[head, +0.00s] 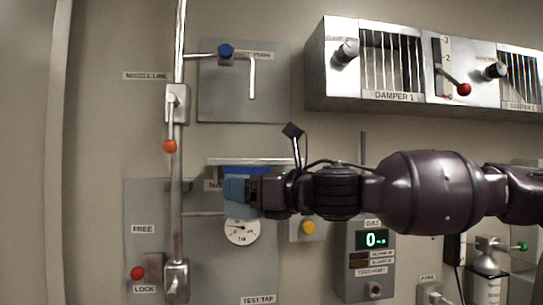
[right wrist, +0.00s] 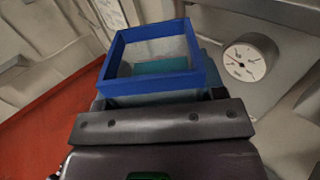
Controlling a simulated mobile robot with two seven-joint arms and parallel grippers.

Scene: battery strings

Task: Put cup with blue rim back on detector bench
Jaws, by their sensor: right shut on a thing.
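The cup with the blue rim (head: 247,170) is in my right gripper (head: 243,193) in the head view, in front of the wall panel. In the right wrist view the cup (right wrist: 152,88) is a square, grey-walled box with a blue rim and a teal patch inside. Its open top shows, and the gripper's dark body hides its near lower part. My right gripper is shut on it. My left gripper is not in view. I cannot tell any surface here as the detector bench for sure.
A narrow ledge (head: 222,161) and a round gauge (head: 242,232) are close behind the cup. A vertical pipe with an orange knob (head: 170,146) stands to its left. The damper box (head: 338,85) juts out above right. A gas display (head: 372,240) is below my right arm.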

